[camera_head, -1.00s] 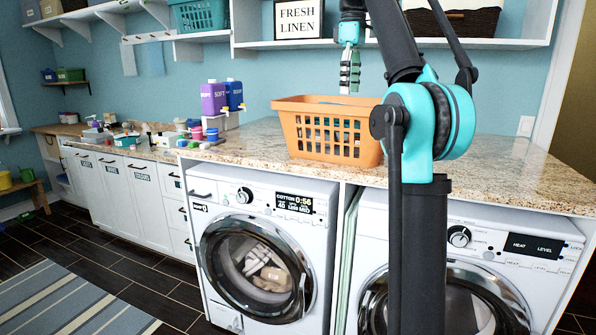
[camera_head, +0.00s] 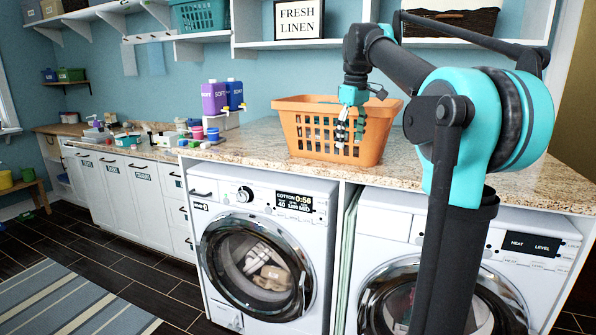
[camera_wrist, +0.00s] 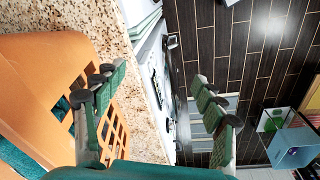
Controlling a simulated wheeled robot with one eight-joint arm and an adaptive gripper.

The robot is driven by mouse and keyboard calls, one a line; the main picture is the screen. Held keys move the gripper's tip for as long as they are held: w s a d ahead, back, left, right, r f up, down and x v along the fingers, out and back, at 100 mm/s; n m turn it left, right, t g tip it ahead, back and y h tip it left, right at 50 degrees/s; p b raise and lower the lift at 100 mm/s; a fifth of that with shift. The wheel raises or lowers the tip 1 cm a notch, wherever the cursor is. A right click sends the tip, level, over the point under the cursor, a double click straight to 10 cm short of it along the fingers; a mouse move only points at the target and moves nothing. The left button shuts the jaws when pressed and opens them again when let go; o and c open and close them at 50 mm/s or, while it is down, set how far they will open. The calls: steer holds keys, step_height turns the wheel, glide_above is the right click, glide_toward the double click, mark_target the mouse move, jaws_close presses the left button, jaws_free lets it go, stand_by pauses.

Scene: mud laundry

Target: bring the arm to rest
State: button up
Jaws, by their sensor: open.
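My gripper (camera_head: 350,130) hangs from my arm in front of the orange basket (camera_head: 316,148) in the head view, its fingers pointing down. In the wrist view my gripper (camera_wrist: 160,108) shows its two green and black fingers spread wide apart with nothing between them. The orange basket (camera_wrist: 45,70) fills the left of the wrist view, close to the left finger. I cannot tell whether that finger touches it. Something teal lies inside the basket. My arm is bent, with its large teal joint at the right of the head view.
The basket stands on the granite counter (camera_head: 235,152) above two front-loading machines, the left washer (camera_head: 262,262) among them. Purple and blue dispensers (camera_head: 222,97) stand left of it. A shelf with a framed sign (camera_head: 300,19) is above.

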steer(key=s+d+f+m+t, duration=0.15)
steer(key=s+f, duration=0.25)
steer(key=f, duration=0.6)
steer(key=s+d+f+m, duration=0.1)
steer(key=s+f+m, duration=0.25)
steer(key=f, duration=0.75)
steer(key=s+d+f+m+t, duration=0.1)
steer(key=s+f+m, duration=0.2)
steer(key=s+f, duration=1.6)
steer(key=shift+s+f+m, duration=0.2)
steer(key=shift+f+m, duration=0.2)
steer(key=shift+f, duration=0.35)
